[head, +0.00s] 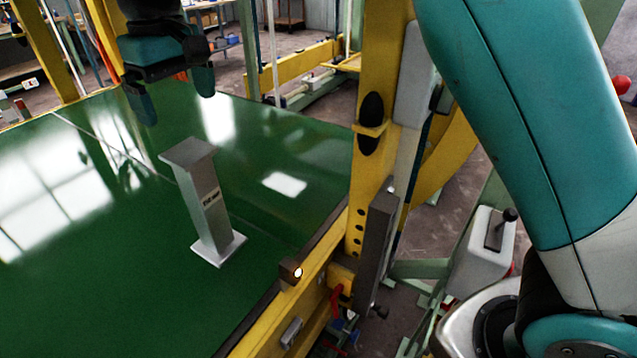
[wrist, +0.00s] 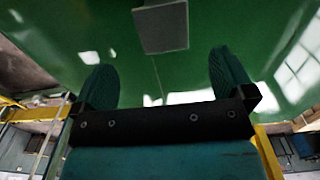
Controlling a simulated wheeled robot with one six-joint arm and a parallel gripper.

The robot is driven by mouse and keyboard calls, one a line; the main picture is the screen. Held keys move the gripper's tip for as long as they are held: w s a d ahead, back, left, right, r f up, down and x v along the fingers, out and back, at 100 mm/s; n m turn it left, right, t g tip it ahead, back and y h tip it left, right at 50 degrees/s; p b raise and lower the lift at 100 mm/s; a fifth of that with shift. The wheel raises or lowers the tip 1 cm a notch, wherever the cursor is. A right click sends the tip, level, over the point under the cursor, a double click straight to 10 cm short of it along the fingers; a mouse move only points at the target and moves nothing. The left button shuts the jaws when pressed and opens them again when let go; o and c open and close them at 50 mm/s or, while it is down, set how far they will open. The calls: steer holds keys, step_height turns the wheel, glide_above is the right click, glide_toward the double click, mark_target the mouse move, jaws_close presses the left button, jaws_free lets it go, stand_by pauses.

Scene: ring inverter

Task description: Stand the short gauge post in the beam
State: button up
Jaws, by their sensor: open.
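The grey gauge post (head: 212,205) stands upright on the green surface (head: 90,290), with a flat plate at its top and a flat foot. A small dark label is on its shaft. I cannot tell from these views whether it is the short one. My gripper (head: 174,108) is open and empty, above and behind the post, apart from it. In the wrist view the post's square top plate (wrist: 161,27) lies beyond the fingertips of my gripper (wrist: 164,68). I cannot tell for sure which part is the beam.
A yellow rail (head: 300,297) with a small lit block (head: 291,272) borders the green surface near the post. A yellow upright (head: 377,90) with a grey bar (head: 376,250) stands at the right. The green surface left of the post is clear.

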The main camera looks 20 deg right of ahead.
steer(key=s+d+y, duration=0.2)
steer(key=s+d, duration=0.9)
steer(key=s, duration=0.1)
steer(key=s+d+f+y, duration=0.1)
steer(key=s+f, duration=0.1)
steer(key=s, duration=0.6)
steer(key=s+d+f+y, duration=0.1)
steer(key=s+d+f, duration=0.1)
steer(key=s, duration=0.5)
steer(key=shift+s+d+f, duration=0.2)
steer(key=shift+s+f, duration=0.15)
